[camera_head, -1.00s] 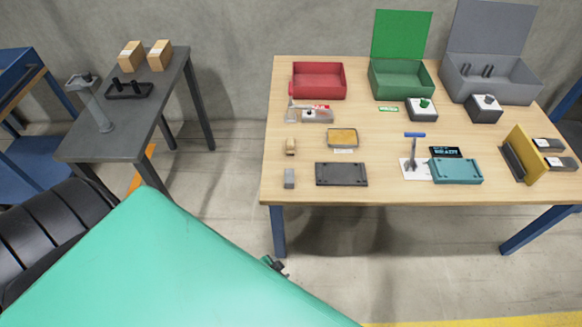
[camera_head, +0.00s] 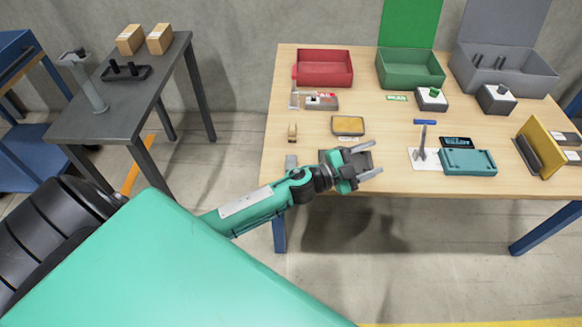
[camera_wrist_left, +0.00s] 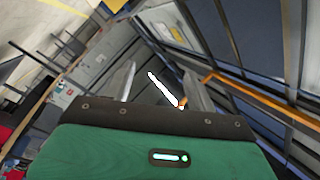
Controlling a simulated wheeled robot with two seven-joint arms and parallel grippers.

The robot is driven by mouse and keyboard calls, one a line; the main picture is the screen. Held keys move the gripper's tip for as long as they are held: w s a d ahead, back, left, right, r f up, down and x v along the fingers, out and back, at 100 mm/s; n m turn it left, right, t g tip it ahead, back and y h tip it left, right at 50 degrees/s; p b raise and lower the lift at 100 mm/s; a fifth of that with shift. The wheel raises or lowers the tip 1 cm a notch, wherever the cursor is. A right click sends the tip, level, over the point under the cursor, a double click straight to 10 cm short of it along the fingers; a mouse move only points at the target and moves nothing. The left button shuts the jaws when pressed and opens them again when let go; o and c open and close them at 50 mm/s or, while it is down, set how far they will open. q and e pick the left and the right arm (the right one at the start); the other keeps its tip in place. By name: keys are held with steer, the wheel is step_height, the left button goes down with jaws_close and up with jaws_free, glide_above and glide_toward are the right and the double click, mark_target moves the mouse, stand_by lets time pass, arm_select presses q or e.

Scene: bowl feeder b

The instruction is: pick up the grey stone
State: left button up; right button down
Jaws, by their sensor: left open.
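The grey stone (camera_head: 291,161) looks like a small upright grey block near the front left edge of the wooden table (camera_head: 390,115). My left arm partly covers its lower side. My left gripper (camera_head: 372,160) is open and empty, to the right of the stone, over the dark grey plate (camera_head: 358,160), which it mostly hides. In the left wrist view the two fingers (camera_wrist_left: 160,85) are spread with nothing between them, and the stone does not show there. My right gripper is out of view.
A small tan block (camera_head: 292,131) stands behind the stone. A yellow-topped tray (camera_head: 348,125) lies behind the gripper. Red (camera_head: 323,70) and green (camera_head: 410,72) bins stand at the back.

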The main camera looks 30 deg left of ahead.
arm_select(q)
steer(key=d+r+m+g+h, duration=0.2)
steer(key=d+m+g+h, duration=0.3)
steer(key=m, duration=0.3)
steer(key=m+g+y+b, duration=0.45)
steer(key=g+y, duration=0.65)
steer(key=y, duration=0.5)
glide_above(291, 162)
steer(key=shift+m, duration=0.35)
step_height(291, 162, down, 11)
steer(key=shift+d+f+p, duration=0.15)
steer(key=shift+p, duration=0.25)
step_height(291, 162, down, 5)
steer(key=shift+f, duration=0.35)
steer(key=c, duration=1.2)
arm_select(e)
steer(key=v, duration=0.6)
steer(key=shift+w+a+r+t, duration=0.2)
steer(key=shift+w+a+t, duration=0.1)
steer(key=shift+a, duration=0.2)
